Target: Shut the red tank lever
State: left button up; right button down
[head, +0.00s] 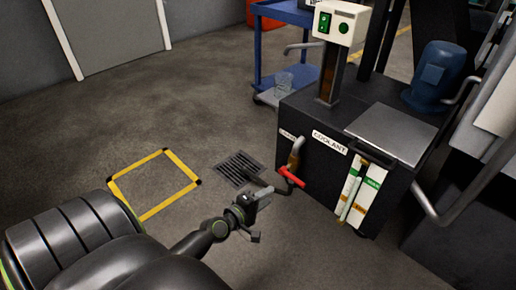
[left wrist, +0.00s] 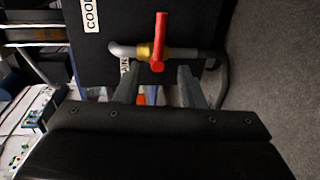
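The red lever (head: 291,177) sits on a brass valve on the pipe at the front of the black coolant tank (head: 315,165). In the left wrist view the red lever (left wrist: 158,42) lies crosswise to the pipe (left wrist: 185,53), just beyond my fingers. My left gripper (head: 264,195) is left of the lever in the head view, apart from it. In the left wrist view the left gripper (left wrist: 160,83) has its two fingers spread with nothing between them. My right gripper is not in view.
A floor drain grate (head: 240,168) lies left of the tank, and a yellow-marked floor square (head: 154,184) lies further left. A blue cart (head: 258,50) stands behind. A control box (head: 340,24) and blue motor (head: 435,75) are on the tank. The left floor is clear.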

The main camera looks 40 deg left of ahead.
pick_arm(q)
jog(key=shift+v, duration=1.55)
jog(key=shift+r, duration=0.1)
